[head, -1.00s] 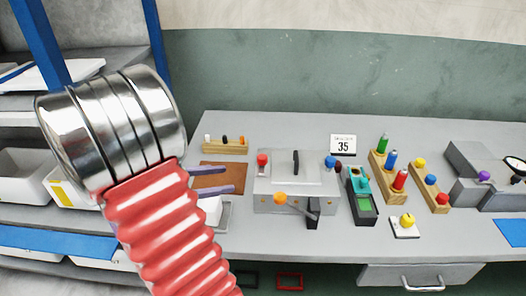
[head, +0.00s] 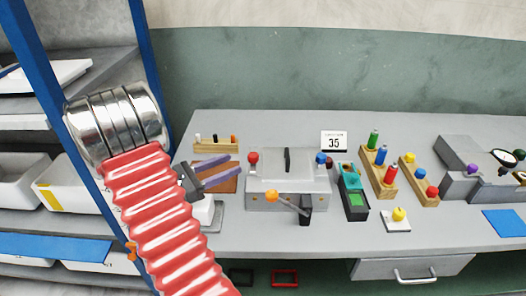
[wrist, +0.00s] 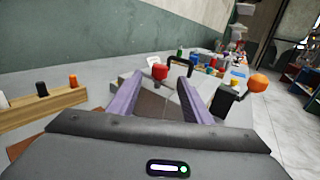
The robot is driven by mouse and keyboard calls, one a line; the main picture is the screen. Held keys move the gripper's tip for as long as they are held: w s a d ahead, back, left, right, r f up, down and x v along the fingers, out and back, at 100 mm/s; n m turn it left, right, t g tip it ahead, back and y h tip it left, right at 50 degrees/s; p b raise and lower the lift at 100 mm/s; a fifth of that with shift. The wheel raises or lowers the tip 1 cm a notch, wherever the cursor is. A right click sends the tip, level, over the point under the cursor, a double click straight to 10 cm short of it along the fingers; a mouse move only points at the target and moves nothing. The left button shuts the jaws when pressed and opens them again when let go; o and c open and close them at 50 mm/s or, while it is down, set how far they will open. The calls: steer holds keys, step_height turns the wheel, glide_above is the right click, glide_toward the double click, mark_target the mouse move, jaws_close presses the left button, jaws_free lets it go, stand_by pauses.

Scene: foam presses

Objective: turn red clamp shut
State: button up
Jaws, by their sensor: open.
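The red clamp (head: 253,158) is a red ball-shaped knob at the back left corner of the grey foam press (head: 290,199). It also shows in the wrist view (wrist: 159,71), just beyond and between my fingertips. My gripper (head: 239,164) has two purple fingers, open and empty, pointing right toward the red clamp. In the wrist view my gripper (wrist: 158,82) has its fingers spread apart on either side of the knob's line. I cannot tell whether they touch it. The clamp's lower part is hidden in the wrist view.
A blue knob (head: 321,158) sits at the press's right, and an orange-tipped lever (head: 272,196) sticks out in front. A black handle (head: 288,160) stands on the lid. A wooden peg block (head: 219,147) is behind my gripper. Blue-posted shelving stands left.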

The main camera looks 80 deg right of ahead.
mark_target(263, 160)
steer(key=x, duration=1.3)
steer(key=shift+s+d, duration=0.15)
steer(key=shift+d, duration=0.05)
steer(key=shift+c, duration=0.7)
